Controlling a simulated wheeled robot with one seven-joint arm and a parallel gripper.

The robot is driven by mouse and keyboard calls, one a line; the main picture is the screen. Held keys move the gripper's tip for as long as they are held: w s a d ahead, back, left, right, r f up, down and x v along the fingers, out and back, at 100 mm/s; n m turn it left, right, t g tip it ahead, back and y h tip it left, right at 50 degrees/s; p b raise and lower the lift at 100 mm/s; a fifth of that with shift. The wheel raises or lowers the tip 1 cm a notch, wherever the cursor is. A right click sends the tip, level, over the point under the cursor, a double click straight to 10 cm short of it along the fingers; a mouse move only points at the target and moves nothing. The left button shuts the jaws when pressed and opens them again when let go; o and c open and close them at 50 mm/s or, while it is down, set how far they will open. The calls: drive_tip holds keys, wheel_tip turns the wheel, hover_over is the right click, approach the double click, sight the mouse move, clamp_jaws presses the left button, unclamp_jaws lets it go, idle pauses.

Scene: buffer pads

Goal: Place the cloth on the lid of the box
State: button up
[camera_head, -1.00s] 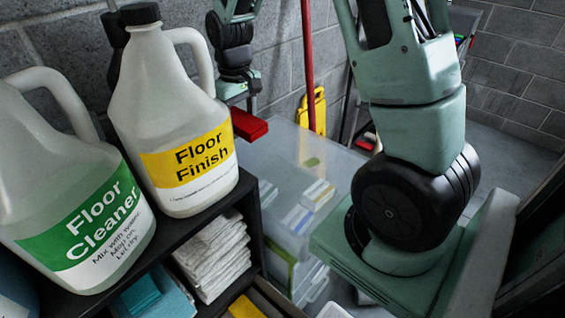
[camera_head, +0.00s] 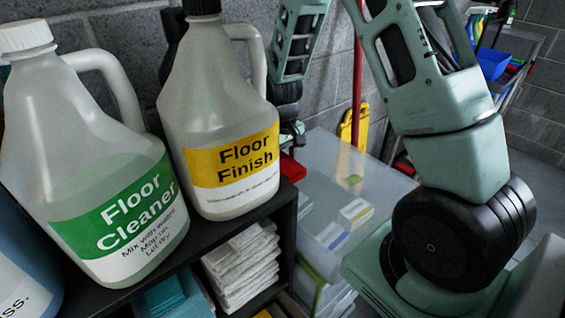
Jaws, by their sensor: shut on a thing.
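A folded red cloth (camera_head: 292,167) shows just right of the Floor Finish jug, which hides its left part. My gripper (camera_head: 293,150) points down and is shut on the cloth; its fingers are small and partly hidden. The box (camera_head: 318,268) is clear plastic with packets visible inside. Its flat translucent lid (camera_head: 340,160) is bare where I see it. The cloth is at the lid's left edge in the picture. I cannot tell whether it touches the lid.
A black shelf (camera_head: 235,225) in front carries a Floor Cleaner jug (camera_head: 105,190) and the Floor Finish jug (camera_head: 220,120). White folded cloths (camera_head: 240,268) and blue cloths (camera_head: 172,295) lie below. A red pole (camera_head: 358,80) and yellow item (camera_head: 347,130) stand behind the box.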

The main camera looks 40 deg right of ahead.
sight(283, 162)
drive_tip(key=shift+f, duration=0.35)
drive_tip(key=shift+f, duration=0.2)
drive_tip(key=o, duration=1)
drive_tip(key=shift+c, duration=0.2)
drive_tip(key=shift+r, duration=0.1)
wheel_tip(283, 162, up, 12)
drive_tip(key=shift+r, duration=0.15)
drive_tip(key=shift+s, duration=0.15)
